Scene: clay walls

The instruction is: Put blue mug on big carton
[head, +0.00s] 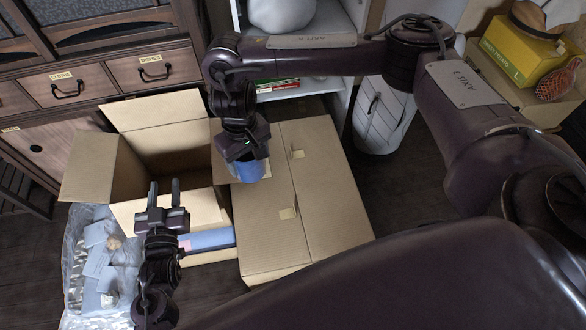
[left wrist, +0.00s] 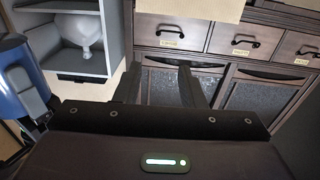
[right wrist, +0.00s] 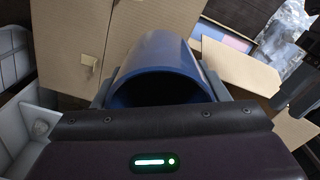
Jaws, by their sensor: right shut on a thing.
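The blue mug (head: 250,171) is held in my right gripper (head: 249,160), over the left part of the closed big carton (head: 325,205). In the right wrist view the mug (right wrist: 163,62) sits between the fingers, its open mouth facing the camera. I cannot tell whether its base touches the carton top. The gripper hides part of the mug. My left gripper (head: 165,190) is open and empty, left of the carton and in front of an open box. In the left wrist view its fingers are apart, and the blue mug (left wrist: 18,98) shows at the left edge.
An open cardboard box (head: 92,170) with raised flaps stands left of the carton. A clear bag of packets (head: 103,262) and a blue-and-pink item (head: 207,239) lie near it. Drawers (head: 153,68) and a white shelf (head: 340,98) stand behind. The carton's right top is bare.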

